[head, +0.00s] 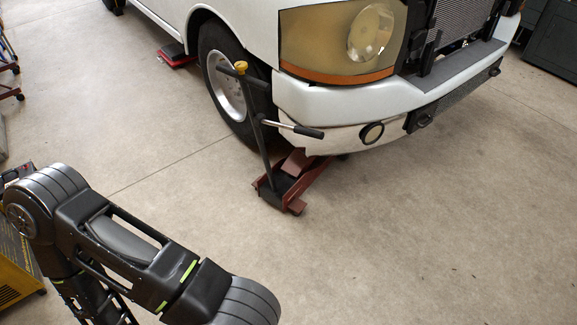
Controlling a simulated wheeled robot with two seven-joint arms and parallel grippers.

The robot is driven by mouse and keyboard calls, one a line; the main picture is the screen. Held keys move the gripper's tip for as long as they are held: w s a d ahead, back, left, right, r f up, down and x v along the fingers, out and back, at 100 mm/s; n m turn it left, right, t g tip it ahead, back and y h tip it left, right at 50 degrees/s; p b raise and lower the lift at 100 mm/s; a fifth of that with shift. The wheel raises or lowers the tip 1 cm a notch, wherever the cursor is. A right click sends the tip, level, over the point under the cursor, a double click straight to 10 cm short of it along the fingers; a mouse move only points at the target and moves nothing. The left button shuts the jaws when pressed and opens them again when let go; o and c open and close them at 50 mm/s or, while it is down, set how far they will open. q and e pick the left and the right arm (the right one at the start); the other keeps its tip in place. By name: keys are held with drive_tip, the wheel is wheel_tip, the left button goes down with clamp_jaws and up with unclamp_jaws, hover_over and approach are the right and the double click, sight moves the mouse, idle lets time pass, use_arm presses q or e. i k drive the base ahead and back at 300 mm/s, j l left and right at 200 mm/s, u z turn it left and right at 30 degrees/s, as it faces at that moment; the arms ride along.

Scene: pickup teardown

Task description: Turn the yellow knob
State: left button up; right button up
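The yellow knob (241,66) sits at the top end of the dark upright handle of a red floor jack (296,176). The jack stands on the floor at the front corner of a white pickup (350,105), with part of it under the bumper. A bar with a black grip (308,131) sticks out to the right from the handle. My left arm comes in at the lower left, well apart from the jack and the knob. Neither my left nor my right gripper shows in the head view.
A second red jack (176,57) stands by the pickup's side, farther back. A yellow and black machine (15,265) is at the left edge. A dark cabinet (553,40) is at the top right. The concrete floor between my arm and the red jack is clear.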

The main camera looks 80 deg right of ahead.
sight(240, 66)
drive_tip(key=z, duration=2.95)
